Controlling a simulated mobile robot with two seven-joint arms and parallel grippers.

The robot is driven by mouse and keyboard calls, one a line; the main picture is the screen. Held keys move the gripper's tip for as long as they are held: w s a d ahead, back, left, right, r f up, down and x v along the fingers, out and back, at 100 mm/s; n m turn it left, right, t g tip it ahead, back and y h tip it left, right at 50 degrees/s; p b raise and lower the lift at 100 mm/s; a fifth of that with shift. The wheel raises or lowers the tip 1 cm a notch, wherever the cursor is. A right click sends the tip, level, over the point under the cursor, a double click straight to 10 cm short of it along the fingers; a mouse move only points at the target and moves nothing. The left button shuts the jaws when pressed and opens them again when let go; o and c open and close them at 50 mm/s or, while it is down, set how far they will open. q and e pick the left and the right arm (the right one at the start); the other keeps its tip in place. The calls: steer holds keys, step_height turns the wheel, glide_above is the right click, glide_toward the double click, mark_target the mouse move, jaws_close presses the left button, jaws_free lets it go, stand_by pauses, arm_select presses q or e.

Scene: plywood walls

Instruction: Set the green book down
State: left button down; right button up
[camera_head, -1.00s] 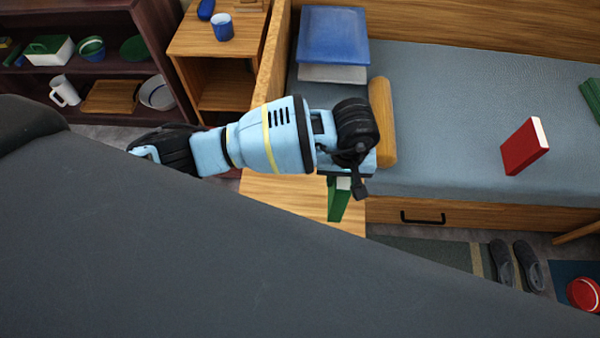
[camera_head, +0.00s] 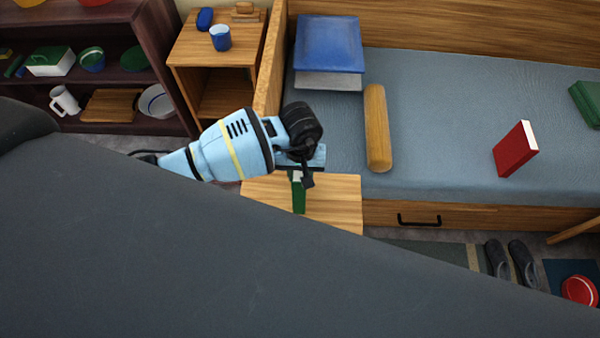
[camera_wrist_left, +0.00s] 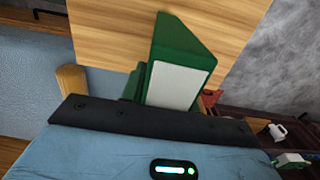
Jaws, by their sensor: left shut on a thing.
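My left gripper (camera_head: 300,177) is shut on a green book (camera_head: 299,198) and hangs over a small wooden table top (camera_head: 335,205). The book hangs below the fingers, edge-on in the head view. In the left wrist view the green book (camera_wrist_left: 187,38) shows its green cover and a pale face, with the wooden top (camera_wrist_left: 110,30) behind it. I cannot tell whether the book's lower edge touches the wood. My arm hides part of the table. My right gripper is not in view.
The bed (camera_head: 430,120) behind the table holds a wooden roll (camera_head: 377,128), a red book (camera_head: 515,150), a blue cushion-like stack (camera_head: 329,45) and another green item (camera_head: 588,100). A bedside stand (camera_head: 190,50) and a dark shelf (camera_head: 150,25) are at left. The table's right part is bare.

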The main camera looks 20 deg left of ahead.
arm_select(q)
steer(key=shift+w+f, duration=0.1)
steer(key=shift+f, duration=0.2)
steer(key=shift+f, duration=0.2)
steer(key=c, duration=1)
jaws_free()
steer(key=shift+c, duration=0.2)
step_height(320, 180, up, 12)
steer(key=shift+r+p, duration=0.2)
steer(key=shift+p, duration=0.15)
